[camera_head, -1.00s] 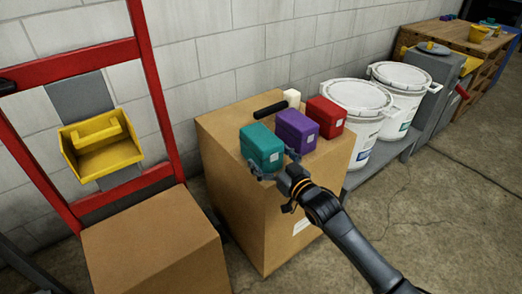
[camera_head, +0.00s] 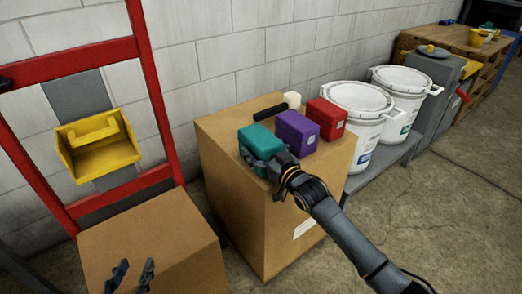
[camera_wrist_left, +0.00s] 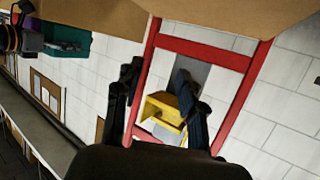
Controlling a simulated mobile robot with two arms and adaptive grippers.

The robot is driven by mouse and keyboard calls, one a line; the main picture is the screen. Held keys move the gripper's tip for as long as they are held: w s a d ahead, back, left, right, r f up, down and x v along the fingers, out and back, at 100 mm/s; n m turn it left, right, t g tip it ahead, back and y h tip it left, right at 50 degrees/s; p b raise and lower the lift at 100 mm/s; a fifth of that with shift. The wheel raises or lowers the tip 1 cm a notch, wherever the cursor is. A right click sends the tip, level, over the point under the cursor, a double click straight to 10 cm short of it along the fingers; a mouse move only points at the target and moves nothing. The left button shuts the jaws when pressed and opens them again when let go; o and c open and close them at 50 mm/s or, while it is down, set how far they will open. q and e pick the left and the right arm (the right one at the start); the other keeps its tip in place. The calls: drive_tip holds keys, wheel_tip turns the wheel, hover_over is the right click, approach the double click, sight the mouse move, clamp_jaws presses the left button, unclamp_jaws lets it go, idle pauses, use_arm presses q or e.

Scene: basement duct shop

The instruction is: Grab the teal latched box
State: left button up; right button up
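The teal latched box (camera_head: 259,138) stands on top of a tall cardboard carton, at the left end of a row of three boxes. My right gripper (camera_head: 266,163) is at its near side, with the fingers against or very close to its lower front. The hand hides part of that face, and I cannot tell whether the fingers are closed on it. The box seems to rest on the carton. My left gripper (camera_head: 131,274) is open and empty above the lower carton at bottom left. Its spread fingers also show in the left wrist view (camera_wrist_left: 158,95).
A purple box (camera_head: 297,131) stands close beside the teal one, then a red box (camera_head: 327,118). A black-handled tool (camera_head: 270,111) lies behind them on the tall carton (camera_head: 236,190). White buckets (camera_head: 357,98) stand right. A red frame (camera_head: 160,95) holds a yellow bin (camera_head: 100,148).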

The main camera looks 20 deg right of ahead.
drive_tip(key=c, duration=1)
drive_tip(key=shift+o, duration=0.2)
drive_tip(key=shift+r, duration=0.2)
